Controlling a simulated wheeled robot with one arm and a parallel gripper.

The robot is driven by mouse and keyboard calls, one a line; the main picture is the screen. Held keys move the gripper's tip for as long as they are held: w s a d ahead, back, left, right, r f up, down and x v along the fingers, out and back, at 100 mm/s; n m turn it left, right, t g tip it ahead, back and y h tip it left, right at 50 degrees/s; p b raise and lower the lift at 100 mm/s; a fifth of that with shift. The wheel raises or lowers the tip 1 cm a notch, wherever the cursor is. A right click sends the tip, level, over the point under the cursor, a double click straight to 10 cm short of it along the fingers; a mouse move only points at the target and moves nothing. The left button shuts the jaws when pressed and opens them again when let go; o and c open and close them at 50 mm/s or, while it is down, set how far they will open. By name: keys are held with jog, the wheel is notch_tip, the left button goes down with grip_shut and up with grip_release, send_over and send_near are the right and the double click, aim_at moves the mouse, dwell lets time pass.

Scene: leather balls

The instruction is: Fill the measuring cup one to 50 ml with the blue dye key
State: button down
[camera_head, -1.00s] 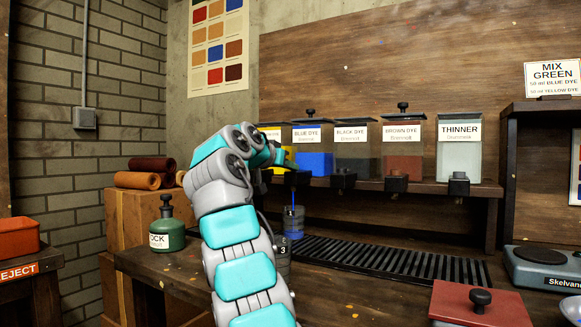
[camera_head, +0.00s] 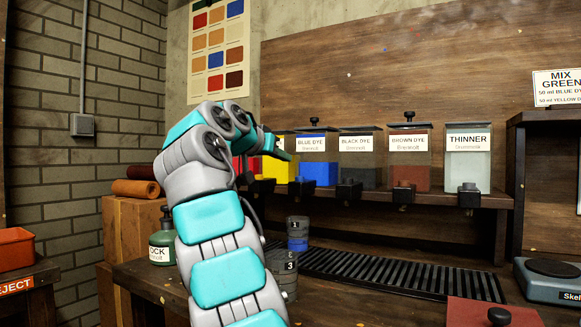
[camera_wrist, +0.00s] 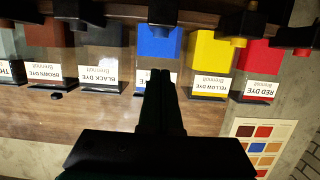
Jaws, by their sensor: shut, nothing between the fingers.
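Measuring cup one (camera_head: 297,226) stands upright under the dye shelf, marked "1", with a blue band of liquid in its lower part. The blue dye tank (camera_head: 319,173) sits above it on the shelf, with its black key (camera_head: 301,187) at the front. No blue stream shows between key and cup. My gripper (camera_wrist: 160,73) is shut and empty in the wrist view, in front of the blue tank (camera_wrist: 160,45). That view is upside down, and the blue key (camera_wrist: 162,12) shows beyond the fingertips, apart from them. In the head view my arm hides the fingers.
Yellow (camera_head: 278,171), red, black, brown (camera_head: 408,178) and thinner tanks line the shelf, each near its neighbour. Cup three (camera_head: 284,272) stands close in front of cup one, beside my arm. A slatted drain grate (camera_head: 390,272) runs right. A green bottle (camera_head: 162,243) stands left.

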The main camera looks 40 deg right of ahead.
jog(key=v, duration=0.4)
jog(key=shift+r, duration=0.1)
jog(key=shift+s, duration=0.1)
dwell(2.1)
